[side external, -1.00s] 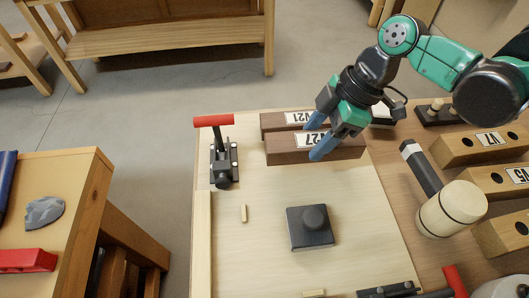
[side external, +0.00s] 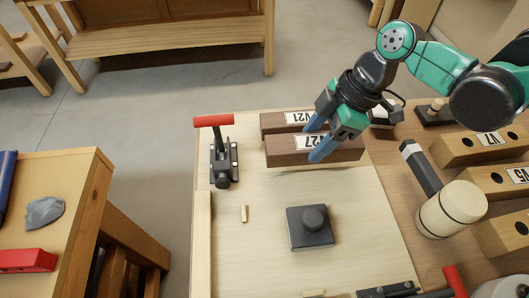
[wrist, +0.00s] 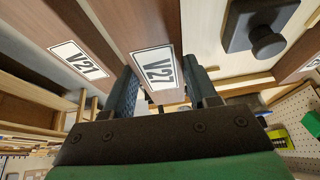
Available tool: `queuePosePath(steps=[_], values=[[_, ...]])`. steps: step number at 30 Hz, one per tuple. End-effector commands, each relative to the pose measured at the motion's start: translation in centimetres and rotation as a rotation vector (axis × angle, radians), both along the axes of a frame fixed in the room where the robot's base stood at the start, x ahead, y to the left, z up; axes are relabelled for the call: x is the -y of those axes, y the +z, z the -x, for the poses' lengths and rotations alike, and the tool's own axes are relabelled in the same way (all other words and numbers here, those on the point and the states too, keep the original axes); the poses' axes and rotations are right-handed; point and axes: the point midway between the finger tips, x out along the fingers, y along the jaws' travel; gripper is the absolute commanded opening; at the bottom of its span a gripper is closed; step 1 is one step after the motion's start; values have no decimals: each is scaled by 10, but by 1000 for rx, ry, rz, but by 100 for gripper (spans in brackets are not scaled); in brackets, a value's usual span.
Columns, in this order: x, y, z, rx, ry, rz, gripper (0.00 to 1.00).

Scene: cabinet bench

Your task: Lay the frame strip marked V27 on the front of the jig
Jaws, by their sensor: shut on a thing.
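The V27 strip (side external: 283,152) is a dark brown wooden bar with a white label, at the far end of the pale jig board (side external: 365,230). My gripper (side external: 314,143) is shut on it, one finger on each long side, near the label. The wrist view shows the V27 label (wrist: 154,72) between the two blue fingers (wrist: 162,92). A thin shadow below the strip suggests it is slightly off the board; I cannot tell for certain. A similar brown strip marked V21 (side external: 272,122) lies just behind it, parallel and close.
A red-handled clamp (side external: 222,160) stands left of the strips. A dark block with a knob (side external: 311,228) sits mid-board. A second clamp (side external: 400,289) is at the near edge. A mallet (side external: 450,208) and light wooden blocks (side external: 480,146) lie right.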

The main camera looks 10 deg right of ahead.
Motion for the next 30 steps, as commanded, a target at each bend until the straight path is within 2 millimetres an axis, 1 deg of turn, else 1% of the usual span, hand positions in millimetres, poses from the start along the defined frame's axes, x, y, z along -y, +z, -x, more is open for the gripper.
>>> queuePosePath(steps=[16, 30], values=[[0, -3, 0, 0, 0, 0, 0], [0, -10, 0, 0, 0, 0, 0]])
